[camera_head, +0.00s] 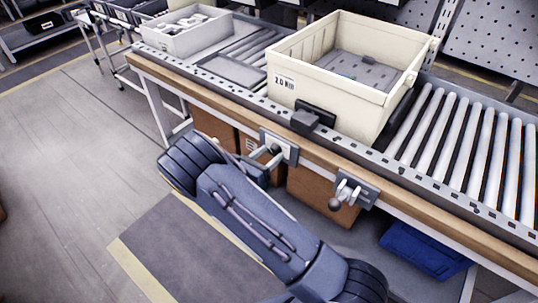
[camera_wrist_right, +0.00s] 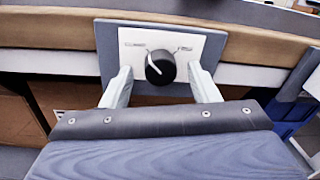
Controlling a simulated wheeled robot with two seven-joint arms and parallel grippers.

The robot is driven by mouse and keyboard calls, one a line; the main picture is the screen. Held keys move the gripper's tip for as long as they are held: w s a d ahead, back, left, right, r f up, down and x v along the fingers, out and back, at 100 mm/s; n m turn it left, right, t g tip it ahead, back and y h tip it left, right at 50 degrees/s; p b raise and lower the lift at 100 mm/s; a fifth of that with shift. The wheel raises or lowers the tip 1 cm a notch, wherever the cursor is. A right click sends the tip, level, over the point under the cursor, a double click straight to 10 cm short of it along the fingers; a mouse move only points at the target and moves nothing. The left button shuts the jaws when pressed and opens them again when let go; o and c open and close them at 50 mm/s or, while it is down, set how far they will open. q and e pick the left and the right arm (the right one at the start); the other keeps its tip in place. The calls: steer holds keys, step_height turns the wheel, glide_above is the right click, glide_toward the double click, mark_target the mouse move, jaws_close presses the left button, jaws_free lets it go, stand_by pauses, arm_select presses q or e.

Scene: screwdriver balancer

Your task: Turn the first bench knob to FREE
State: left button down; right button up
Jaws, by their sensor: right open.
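The first bench knob (camera_wrist_right: 160,68) is a black round knob with a white pointer line, on a white plate (camera_wrist_right: 203,38) with a grey backing. Its pointer leans toward the upper-left label; the label text is too small to read. My right gripper (camera_wrist_right: 160,84) is open, with one finger on each side of the knob and a visible gap on both sides. In the head view my right gripper (camera_head: 264,160) is at the plate (camera_head: 289,148) on the bench's front edge, and the knob is mostly hidden there. My left gripper is not in view.
A second plate (camera_head: 368,190) with a ball-ended lever (camera_head: 336,204) sits to the right on the wooden rail (camera_head: 440,227). A cream crate (camera_head: 312,88) stands on the roller conveyor (camera_head: 470,140). Cardboard boxes and a blue bin (camera_head: 425,250) are below. Open floor lies left.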

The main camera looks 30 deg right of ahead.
steer(key=shift+d, duration=0.25)
steer(key=shift+c, duration=0.2)
steer(key=c, duration=0.9)
steer(key=shift+c, duration=0.2)
